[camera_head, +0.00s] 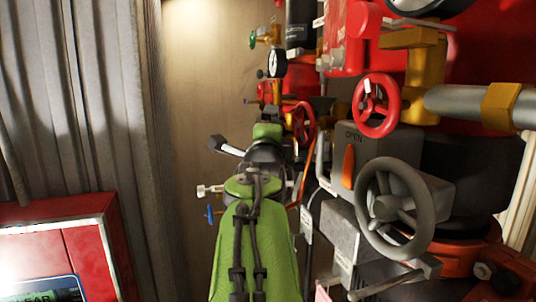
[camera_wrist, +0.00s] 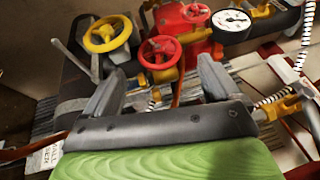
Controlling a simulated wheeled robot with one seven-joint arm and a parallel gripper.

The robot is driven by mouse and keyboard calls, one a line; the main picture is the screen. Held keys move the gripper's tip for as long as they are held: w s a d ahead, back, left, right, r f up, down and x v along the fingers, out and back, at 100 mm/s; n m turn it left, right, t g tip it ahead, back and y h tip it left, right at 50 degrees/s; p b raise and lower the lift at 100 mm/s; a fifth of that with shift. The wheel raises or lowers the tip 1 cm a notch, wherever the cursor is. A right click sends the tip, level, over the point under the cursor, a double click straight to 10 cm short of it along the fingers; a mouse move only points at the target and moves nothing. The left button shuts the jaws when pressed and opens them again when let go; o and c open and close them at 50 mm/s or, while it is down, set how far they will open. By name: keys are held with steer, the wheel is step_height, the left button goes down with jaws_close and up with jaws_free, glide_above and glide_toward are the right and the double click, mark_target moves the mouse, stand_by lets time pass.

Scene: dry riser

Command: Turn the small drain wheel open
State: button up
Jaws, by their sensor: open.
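My gripper (camera_wrist: 160,88) is open and empty in the wrist view, its two grey fingers spread wide. A small red handwheel (camera_wrist: 160,52) on a yellow valve stem lies beyond the fingertips, between them in the picture and apart from them. A yellow handwheel (camera_wrist: 107,33) is up and left of it, and another red wheel (camera_wrist: 196,12) is farther back. No label shows which is the drain wheel. In the head view my green arm reaches away beside the pipework, near a red wheel (camera_head: 303,122); my fingertips are hard to make out there.
In the head view a large grey handwheel (camera_head: 395,208), a grey box marked OPEN (camera_head: 348,150) and a nearer red wheel (camera_head: 377,105) crowd my arm's right. A red cabinet (camera_head: 60,225) stands left. A gauge (camera_wrist: 232,22) and striped hose (camera_wrist: 305,40) are right in the wrist view.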

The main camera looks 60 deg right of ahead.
steer(key=b+v, duration=0.1)
steer(key=v, duration=0.7)
steer(key=shift+a+b, duration=0.3)
steer(key=shift+a, duration=0.05)
steer(key=shift+s+f, duration=0.1)
steer(key=shift+s, duration=0.05)
